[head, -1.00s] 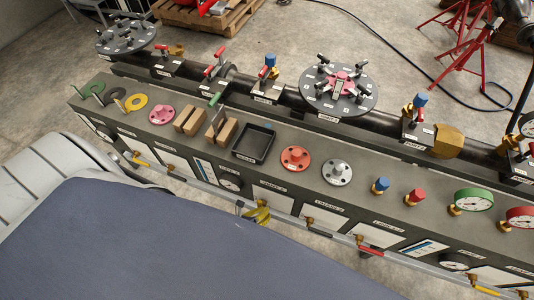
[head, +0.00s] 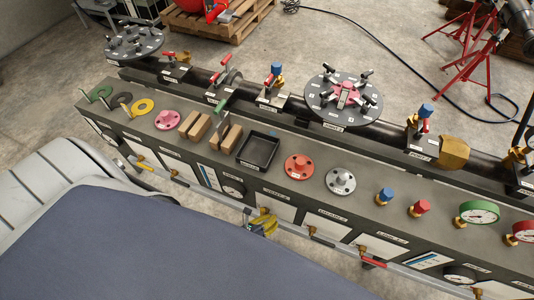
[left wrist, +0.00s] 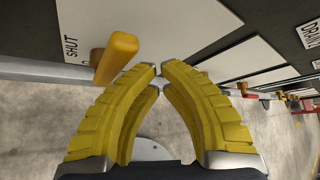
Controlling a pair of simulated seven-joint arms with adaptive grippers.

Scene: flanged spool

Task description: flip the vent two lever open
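My left gripper (head: 264,222) is at the front face of the bench, beside the grey front rail. In the left wrist view its yellow fingers (left wrist: 160,68) meet at the tips with nothing between them. A yellow lever handle (left wrist: 117,57) is just left of the fingertips, apart from them as far as I can tell, with a SHUT label beside it. Red-handled levers stand on the dark pipe behind the bench, one at the left (head: 222,62) and one near the middle (head: 268,80). My right gripper is not in view.
The front rail carries other levers, one with a red handle (head: 372,258). The bench top holds a black tray (head: 258,150), wooden blocks (head: 225,139), a red flange (head: 299,166), a grey flange (head: 340,180) and a green gauge (head: 479,212). A DRAIN label (left wrist: 309,32) shows at right.

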